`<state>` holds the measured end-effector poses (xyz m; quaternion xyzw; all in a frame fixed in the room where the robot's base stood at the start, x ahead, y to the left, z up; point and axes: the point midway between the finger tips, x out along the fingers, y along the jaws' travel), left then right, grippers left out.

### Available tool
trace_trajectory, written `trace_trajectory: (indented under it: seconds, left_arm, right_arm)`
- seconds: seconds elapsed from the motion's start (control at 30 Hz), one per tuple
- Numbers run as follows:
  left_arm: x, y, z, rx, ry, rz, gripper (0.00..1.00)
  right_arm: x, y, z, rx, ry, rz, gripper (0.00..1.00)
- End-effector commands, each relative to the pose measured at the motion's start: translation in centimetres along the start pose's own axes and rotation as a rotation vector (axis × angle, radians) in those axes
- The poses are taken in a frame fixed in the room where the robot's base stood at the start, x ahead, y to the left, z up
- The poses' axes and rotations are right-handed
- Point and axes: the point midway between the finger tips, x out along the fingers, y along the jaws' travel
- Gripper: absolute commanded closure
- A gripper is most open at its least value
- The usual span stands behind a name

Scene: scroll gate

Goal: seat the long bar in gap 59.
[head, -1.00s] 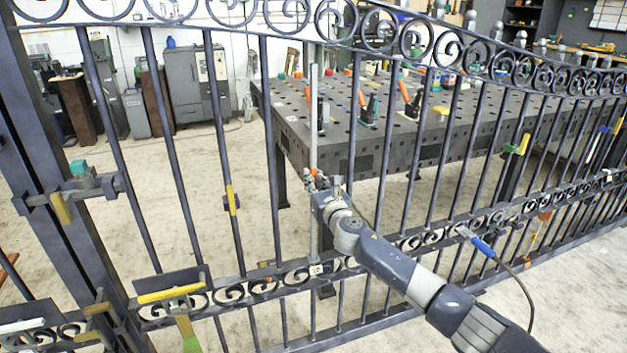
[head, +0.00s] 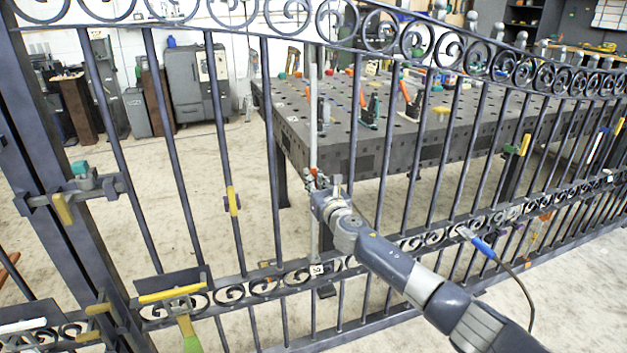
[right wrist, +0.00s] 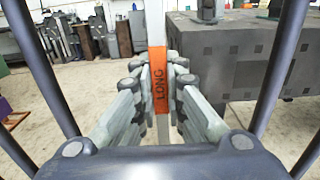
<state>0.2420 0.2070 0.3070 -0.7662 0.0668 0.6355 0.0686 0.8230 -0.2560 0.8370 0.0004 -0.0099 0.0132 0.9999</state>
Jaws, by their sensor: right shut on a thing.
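The long bar (head: 313,120) is a pale grey upright rod standing in the row of gate bars, between two dark bars. In the right wrist view it is the pale bar (right wrist: 154,22) with an orange label reading LONG. My right gripper (head: 316,182) is shut on it at the label, about mid-height. The gate (head: 268,150) has scrollwork rails above and below. A small white tag (head: 316,269) sits on the lower rail by the bar's foot; its number is too small to read surely. I cannot tell whether either bar end is seated. My left gripper is not in view.
Dark gate bars stand close on both sides of my right gripper. A perforated steel table (head: 400,135) with clamps and tools stands behind the gate. A yellow-handled clamp (head: 172,293) is at the lower left rail, and a blue-handled tool (head: 481,246) is at the right.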

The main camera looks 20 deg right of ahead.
Motion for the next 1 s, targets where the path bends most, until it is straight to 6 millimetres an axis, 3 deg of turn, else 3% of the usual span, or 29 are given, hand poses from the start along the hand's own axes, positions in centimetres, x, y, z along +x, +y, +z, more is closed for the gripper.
trace_trajectory:
  seconds: [0.17, 0.2, 0.3, 0.73, 1.0]
  left_arm:
    - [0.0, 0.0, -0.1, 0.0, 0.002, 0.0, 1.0]
    - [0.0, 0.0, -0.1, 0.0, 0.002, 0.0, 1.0]
    - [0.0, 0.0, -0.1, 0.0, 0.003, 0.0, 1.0]
    - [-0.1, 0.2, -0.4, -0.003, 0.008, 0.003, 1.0]
    - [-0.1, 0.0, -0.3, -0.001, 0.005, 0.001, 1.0]
  right_arm:
    - [0.0, 0.0, -0.3, 0.001, 0.006, -0.001, 1.0]
    - [0.0, 0.0, -0.3, 0.001, 0.006, -0.001, 0.87]
    - [0.0, 0.0, -0.3, 0.001, 0.005, 0.0, 0.66]
    - [-0.4, -0.1, -0.4, 0.0, 0.006, -0.001, 0.66]
    - [-3.0, -0.1, -0.3, -0.001, 0.004, 0.001, 0.66]
